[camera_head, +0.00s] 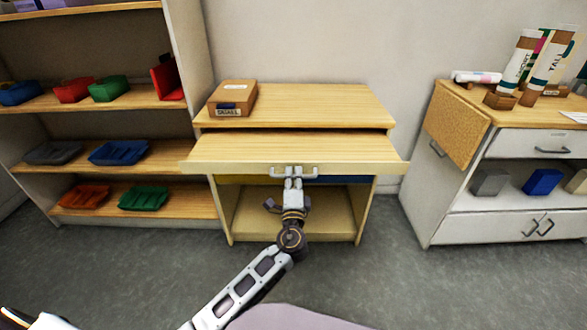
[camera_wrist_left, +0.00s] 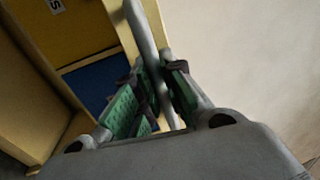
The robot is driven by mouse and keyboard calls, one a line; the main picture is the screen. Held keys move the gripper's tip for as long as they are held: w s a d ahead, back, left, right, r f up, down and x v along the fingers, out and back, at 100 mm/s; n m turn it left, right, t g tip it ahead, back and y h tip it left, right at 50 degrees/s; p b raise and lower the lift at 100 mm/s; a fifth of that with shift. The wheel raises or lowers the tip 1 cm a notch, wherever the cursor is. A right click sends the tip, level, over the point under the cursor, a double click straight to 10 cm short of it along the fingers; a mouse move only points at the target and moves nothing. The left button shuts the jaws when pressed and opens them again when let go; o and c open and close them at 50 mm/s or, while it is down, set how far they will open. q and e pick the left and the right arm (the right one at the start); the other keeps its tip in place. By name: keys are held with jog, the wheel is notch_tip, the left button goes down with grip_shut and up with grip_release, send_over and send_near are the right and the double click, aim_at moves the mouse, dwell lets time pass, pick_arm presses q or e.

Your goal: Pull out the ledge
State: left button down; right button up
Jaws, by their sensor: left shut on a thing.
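The wooden ledge (camera_head: 240,150) sticks out toward me from under the top of the low wooden desk (camera_head: 320,100). A grey bar handle (camera_head: 308,167) runs along the middle of its front edge. My left gripper (camera_head: 293,178) is at this handle, shut on it. In the left wrist view the handle (camera_wrist_left: 143,30) passes between the green-padded fingers of my left gripper (camera_wrist_left: 155,95). My right gripper is in neither view.
A cardboard box (camera_head: 233,97) sits on the desk top. A shelf unit (camera_head: 130,100) with coloured trays stands at the left. A white cabinet (camera_head: 460,215) with rolled tubes on top stands at the right. Grey floor (camera_head: 400,290) lies open in front.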

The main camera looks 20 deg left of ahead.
pick_arm(q)
jog(key=r+v, duration=0.1)
jog(key=v, duration=0.5)
jog(key=shift+s, duration=0.25)
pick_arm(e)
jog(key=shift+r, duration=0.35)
pick_arm(q)
jog(key=shift+d, duration=0.15)
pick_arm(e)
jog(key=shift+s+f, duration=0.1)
pick_arm(q)
jog(key=c, duration=1.5)
grip_release()
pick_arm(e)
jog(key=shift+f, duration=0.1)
